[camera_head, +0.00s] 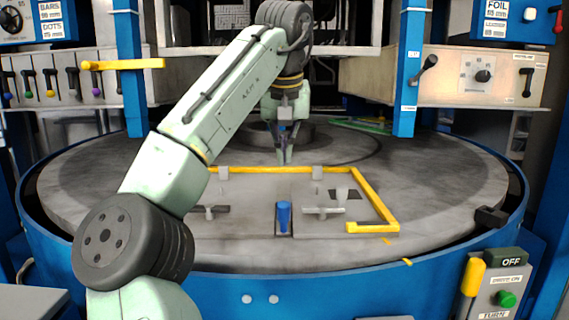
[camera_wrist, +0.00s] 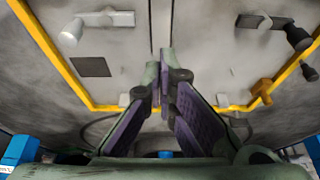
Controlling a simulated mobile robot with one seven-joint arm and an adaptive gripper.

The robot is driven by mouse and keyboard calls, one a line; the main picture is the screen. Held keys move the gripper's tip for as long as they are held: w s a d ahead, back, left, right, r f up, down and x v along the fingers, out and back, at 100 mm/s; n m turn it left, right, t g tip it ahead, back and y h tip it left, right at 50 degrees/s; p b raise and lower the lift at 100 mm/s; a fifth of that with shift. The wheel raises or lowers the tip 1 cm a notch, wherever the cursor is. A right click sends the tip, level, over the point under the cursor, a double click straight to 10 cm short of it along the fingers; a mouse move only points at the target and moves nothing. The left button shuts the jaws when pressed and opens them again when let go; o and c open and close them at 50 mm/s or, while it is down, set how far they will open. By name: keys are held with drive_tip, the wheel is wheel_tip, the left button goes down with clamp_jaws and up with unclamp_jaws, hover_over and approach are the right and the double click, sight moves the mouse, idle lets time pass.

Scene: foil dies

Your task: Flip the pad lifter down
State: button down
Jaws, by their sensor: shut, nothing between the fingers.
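No part in view is clearly labelled as the pad lifter, and I cannot tell which one it is. An upright blue handle (camera_head: 284,216) stands in a dark slot at the front middle of the grey plate (camera_head: 250,190). A black lever (camera_head: 425,70) slants up on the right panel beside a blue post with a small label. My gripper (camera_head: 288,160) points down over the round table, behind the plate's back edge, apart from both. In the wrist view my gripper (camera_wrist: 163,80) has its fingers together, with nothing between them.
A yellow frame (camera_head: 380,197) borders the plate at the back and right. Blue posts (camera_head: 130,70) flank the table. A yellow bar (camera_head: 125,64) juts out at left.

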approach(285, 195)
drive_tip(key=f, duration=0.1)
drive_tip(key=s+f, duration=0.1)
drive_tip(key=f, duration=0.1)
drive_tip(key=s+f, duration=0.1)
drive_tip(key=f, duration=0.1)
drive_tip(key=shift+s+a+f, duration=0.1)
drive_tip(key=shift+f, duration=0.85)
drive_tip(key=shift+w, duration=0.3)
